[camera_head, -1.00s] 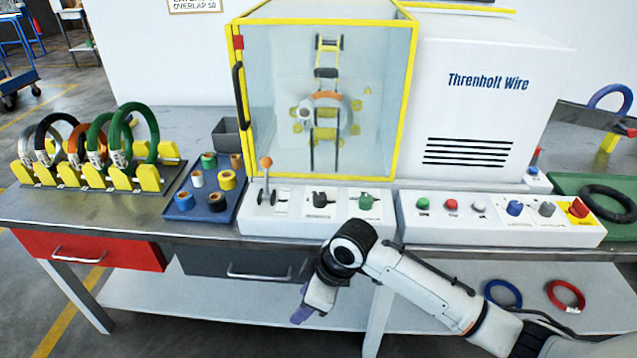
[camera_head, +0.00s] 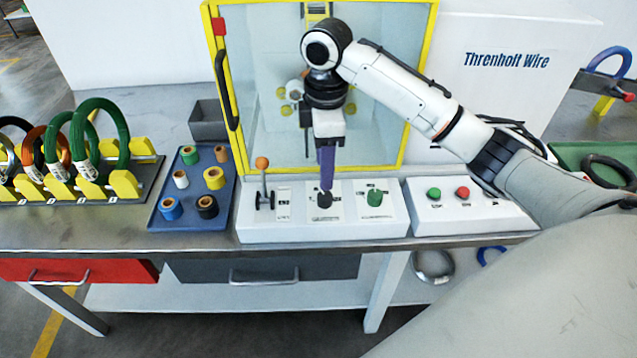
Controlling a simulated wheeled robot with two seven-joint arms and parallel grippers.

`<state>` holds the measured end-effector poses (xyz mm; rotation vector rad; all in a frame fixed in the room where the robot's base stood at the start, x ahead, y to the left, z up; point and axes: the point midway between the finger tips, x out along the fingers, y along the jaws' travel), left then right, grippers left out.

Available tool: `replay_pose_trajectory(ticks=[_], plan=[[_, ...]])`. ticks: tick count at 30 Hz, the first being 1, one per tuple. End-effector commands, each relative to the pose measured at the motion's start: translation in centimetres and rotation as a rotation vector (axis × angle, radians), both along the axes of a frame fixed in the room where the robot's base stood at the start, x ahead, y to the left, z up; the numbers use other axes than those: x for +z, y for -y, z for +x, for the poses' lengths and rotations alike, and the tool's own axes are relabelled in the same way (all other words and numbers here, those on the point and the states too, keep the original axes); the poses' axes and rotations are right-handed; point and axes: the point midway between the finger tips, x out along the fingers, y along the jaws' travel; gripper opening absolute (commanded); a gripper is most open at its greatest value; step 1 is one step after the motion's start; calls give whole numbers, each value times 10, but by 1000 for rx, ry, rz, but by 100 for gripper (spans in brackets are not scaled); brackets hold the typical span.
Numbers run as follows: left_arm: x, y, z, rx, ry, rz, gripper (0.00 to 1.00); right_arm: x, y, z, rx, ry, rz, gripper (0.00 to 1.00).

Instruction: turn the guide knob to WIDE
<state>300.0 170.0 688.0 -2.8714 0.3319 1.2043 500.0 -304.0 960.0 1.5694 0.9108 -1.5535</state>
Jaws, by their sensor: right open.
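The left control box (camera_head: 300,228) carries a lever with an orange ball (camera_head: 262,163), a black knob (camera_head: 324,200) and a green knob (camera_head: 375,197). The knob labels are too small to read, so I cannot tell which one is the guide knob. My right gripper (camera_head: 326,186) points straight down at the black knob, its purple fingers just above or at its top. The fingers are open but seen nearly edge-on, and I cannot tell whether they touch the knob. My left gripper is not in view.
The yellow-framed clear cabinet (camera_head: 431,75) stands right behind the box. A blue tray (camera_head: 160,219) of tape rolls and a rack (camera_head: 150,170) of coils are to the left.

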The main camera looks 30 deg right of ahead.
Motion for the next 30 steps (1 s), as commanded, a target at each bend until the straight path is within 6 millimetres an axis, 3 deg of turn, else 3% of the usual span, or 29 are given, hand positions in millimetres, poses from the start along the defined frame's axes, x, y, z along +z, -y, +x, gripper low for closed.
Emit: replay_pose_trajectory(ticks=[6,12,24,30], plan=[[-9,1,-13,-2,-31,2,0,-43,0,0,0,-3,1,45],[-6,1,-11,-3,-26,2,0,-69,0,1,-1,0,1,45],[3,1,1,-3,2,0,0,-78,0,2,0,1,0,45],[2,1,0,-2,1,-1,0,-78,0,2,0,2,1,13]])
